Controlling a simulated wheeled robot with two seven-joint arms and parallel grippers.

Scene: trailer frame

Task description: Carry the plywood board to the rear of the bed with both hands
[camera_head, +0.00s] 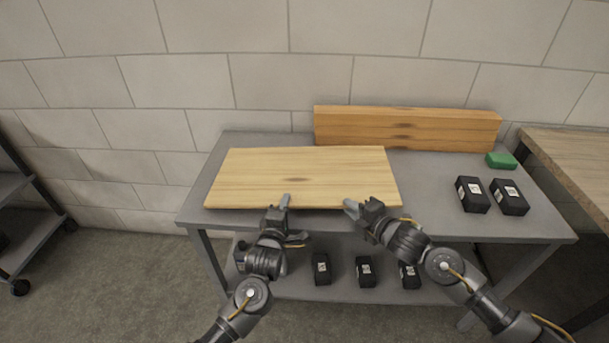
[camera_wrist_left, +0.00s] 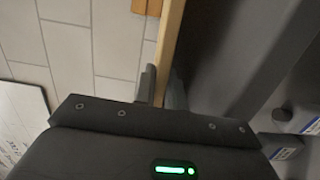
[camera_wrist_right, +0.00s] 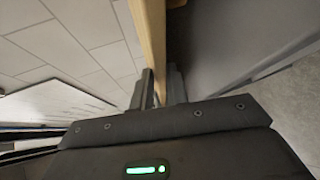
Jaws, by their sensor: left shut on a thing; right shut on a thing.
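The plywood board (camera_head: 305,172) is a pale, flat wooden sheet over the left part of a grey table (camera_head: 440,185). I cannot tell whether it touches the table. My left gripper (camera_head: 285,208) is shut on its near edge, left of the edge's middle. My right gripper (camera_head: 352,207) is shut on the same edge, farther right. In the left wrist view the board (camera_wrist_left: 170,50) stands edge-on between the fingers (camera_wrist_left: 160,88). In the right wrist view the board (camera_wrist_right: 152,40) also runs between the fingers (camera_wrist_right: 160,88). No trailer bed is identifiable.
Several black boxes (camera_head: 365,271) sit on the lower shelf. A wooden-topped bench (camera_head: 575,160) is at far right.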

